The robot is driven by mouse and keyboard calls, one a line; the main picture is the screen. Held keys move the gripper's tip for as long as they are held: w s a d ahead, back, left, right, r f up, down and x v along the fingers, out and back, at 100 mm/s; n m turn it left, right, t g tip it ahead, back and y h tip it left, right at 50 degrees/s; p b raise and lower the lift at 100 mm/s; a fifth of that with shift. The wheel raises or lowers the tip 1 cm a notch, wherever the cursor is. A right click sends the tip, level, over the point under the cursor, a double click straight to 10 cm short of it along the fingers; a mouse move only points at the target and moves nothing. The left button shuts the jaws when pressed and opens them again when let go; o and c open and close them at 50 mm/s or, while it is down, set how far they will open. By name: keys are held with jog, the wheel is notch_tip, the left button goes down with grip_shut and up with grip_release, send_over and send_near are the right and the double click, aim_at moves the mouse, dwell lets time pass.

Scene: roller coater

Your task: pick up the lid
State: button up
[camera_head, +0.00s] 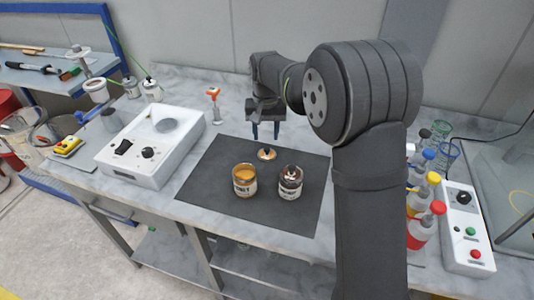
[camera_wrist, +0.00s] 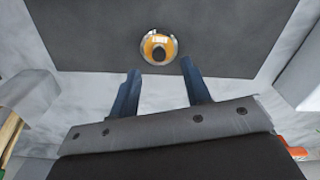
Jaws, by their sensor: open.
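The lid (camera_head: 267,153) is a small round disc, shiny with orange on it and a dark knob on top. It lies on the dark mat (camera_head: 215,165), behind two small cans. In the wrist view the lid (camera_wrist: 159,48) sits beyond the fingertips, roughly midway between them. My gripper (camera_head: 265,132) is above the back edge of the mat, fingers pointing down. In the wrist view my gripper (camera_wrist: 160,75) has its two blue fingers apart with nothing between them. The lid is apart from the fingers.
An open can with orange contents (camera_head: 245,181) and a second can (camera_head: 290,183) stand in front of the lid. A white device (camera_head: 150,148) is left of the mat. Bottles with coloured caps (camera_head: 424,215) stand at the right. The left part of the mat is clear.

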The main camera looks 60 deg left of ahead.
aim_at(267, 149)
jog(key=shift+w+a+f, duration=0.1)
jog(key=shift+w+f, duration=0.05)
jog(key=shift+f, duration=1.35)
jog(key=shift+w+f, duration=0.15)
jog(key=shift+f, duration=1.35)
grip_shut()
